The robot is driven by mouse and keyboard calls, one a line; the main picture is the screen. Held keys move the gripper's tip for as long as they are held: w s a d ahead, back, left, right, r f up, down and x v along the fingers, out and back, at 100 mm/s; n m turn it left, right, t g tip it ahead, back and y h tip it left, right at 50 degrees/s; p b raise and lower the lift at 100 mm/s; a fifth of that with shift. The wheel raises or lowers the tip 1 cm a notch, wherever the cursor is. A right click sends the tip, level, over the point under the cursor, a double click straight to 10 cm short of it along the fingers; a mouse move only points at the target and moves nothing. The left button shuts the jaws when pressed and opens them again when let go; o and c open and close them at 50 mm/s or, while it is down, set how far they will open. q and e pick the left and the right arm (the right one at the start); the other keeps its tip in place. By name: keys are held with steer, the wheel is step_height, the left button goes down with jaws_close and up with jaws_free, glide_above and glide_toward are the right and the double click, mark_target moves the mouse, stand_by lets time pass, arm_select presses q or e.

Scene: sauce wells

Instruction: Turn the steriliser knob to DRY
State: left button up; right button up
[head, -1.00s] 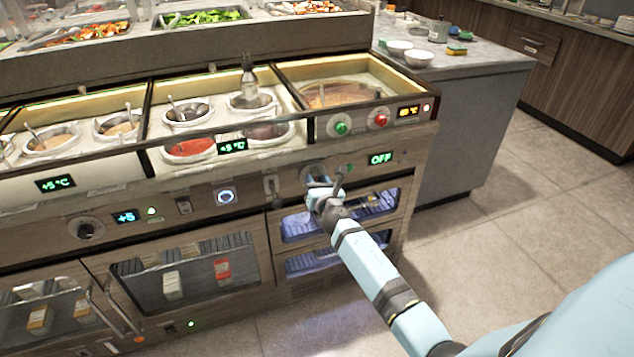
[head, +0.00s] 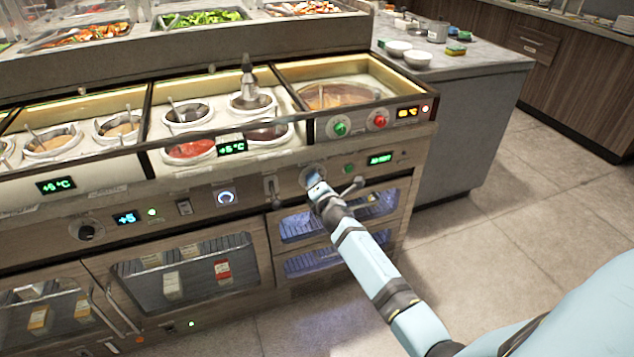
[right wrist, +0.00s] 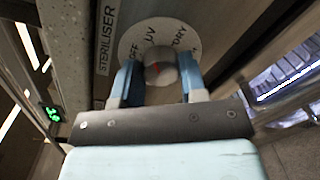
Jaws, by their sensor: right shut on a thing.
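In the head view the right gripper (head: 317,188) is at the panel and hides most of the knob. The steriliser display (head: 380,159) is lit with green text too small to read surely. My left gripper is not in view.
A green button (head: 340,129) and a red button (head: 380,121) sit above the knob. Below are glass-fronted steriliser drawers (head: 350,212) with a blue-lit inside. Sauce wells (head: 188,113) lie to the left. The floor (head: 500,240) at right is clear.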

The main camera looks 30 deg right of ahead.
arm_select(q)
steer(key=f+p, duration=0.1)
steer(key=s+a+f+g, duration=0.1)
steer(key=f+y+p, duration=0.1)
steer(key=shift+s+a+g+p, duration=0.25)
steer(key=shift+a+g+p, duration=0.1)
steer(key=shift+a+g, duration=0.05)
arm_select(e)
steer(key=m, duration=1)
steer(key=shift+f+y, duration=0.15)
steer(key=shift+y, duration=0.25)
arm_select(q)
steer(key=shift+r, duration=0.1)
arm_select(e)
steer(key=o, duration=0.9)
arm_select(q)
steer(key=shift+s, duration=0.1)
arm_select(e)
steer(key=shift+s, duration=0.1)
